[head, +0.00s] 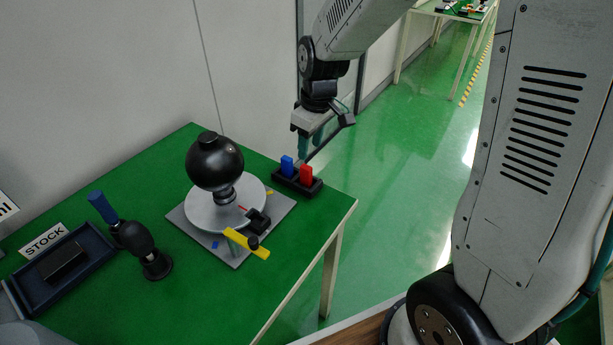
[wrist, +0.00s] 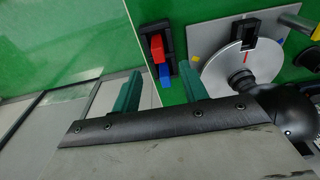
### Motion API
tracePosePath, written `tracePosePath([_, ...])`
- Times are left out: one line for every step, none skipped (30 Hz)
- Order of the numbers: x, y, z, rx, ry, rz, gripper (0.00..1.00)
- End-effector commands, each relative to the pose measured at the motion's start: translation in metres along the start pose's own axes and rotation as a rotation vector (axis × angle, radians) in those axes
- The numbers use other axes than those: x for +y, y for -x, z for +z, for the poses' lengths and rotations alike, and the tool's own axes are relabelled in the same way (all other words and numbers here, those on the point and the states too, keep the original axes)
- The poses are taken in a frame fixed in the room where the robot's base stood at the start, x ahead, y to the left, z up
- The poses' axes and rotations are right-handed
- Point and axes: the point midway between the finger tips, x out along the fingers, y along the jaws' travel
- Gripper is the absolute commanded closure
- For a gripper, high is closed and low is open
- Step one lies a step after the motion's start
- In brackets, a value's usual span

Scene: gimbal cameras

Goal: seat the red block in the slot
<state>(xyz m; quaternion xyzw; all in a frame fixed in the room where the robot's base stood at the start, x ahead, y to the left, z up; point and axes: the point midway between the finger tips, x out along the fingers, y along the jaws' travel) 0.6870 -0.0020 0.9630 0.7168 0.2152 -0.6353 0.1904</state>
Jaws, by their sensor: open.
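The red block (head: 306,173) stands upright in a small black rack (head: 292,184) at the table's back right edge, beside a blue block (head: 287,164). In the wrist view the red block (wrist: 157,47) is at the top centre. My gripper (head: 304,154) is open and empty, just above and behind the rack in the head view. In the wrist view its green fingers (wrist: 160,88) are apart, with the blue block nearer them than the red. A black slotted holder (head: 259,219) sits on the rim of the round grey disc (head: 201,218), by a red mark.
A black ball (head: 214,162) on a stem rises from the disc, on a grey base plate. A joystick-like stand (head: 147,247) and a STOCK tray (head: 94,238) are at left.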

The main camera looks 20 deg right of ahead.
Motion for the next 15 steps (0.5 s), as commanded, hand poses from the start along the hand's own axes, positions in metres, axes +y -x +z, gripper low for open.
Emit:
tracePosePath([0.001,-0.005,-0.001,-0.001,0.005,-0.001,0.56])
tracePosePath([0.001,-0.008,-0.002,-0.002,0.007,-0.002,0.56])
tracePosePath([0.001,-0.012,-0.002,-0.002,0.008,-0.002,0.56])
tracePosePath([0.001,-0.015,-0.002,-0.002,0.008,-0.002,0.56])
tracePosePath([0.002,-0.019,-0.002,-0.002,0.008,-0.002,0.56])
tracePosePath([0.001,-0.023,-0.002,-0.002,0.008,-0.002,0.56])
tracePosePath([0.002,-0.027,-0.002,-0.002,0.008,-0.002,0.56])
tracePosePath([0.002,-0.03,-0.002,-0.002,0.007,-0.002,0.56])
tracePosePath([0.002,-0.034,-0.002,-0.002,0.007,-0.002,0.56])
tracePosePath([0.002,-0.038,-0.002,-0.002,0.007,-0.002,0.56])
tracePosePath([0.003,-0.042,-0.003,-0.002,0.007,-0.002,0.56])
tracePosePath([0.003,-0.048,-0.003,-0.003,0.006,-0.002,0.56])
tracePosePath([0.003,-0.053,-0.003,-0.003,0.006,-0.003,0.56])
tracePosePath([0.004,-0.058,-0.003,-0.003,0.006,-0.002,0.56])
tracePosePath([0.004,-0.064,-0.004,-0.003,0.006,-0.002,0.56])
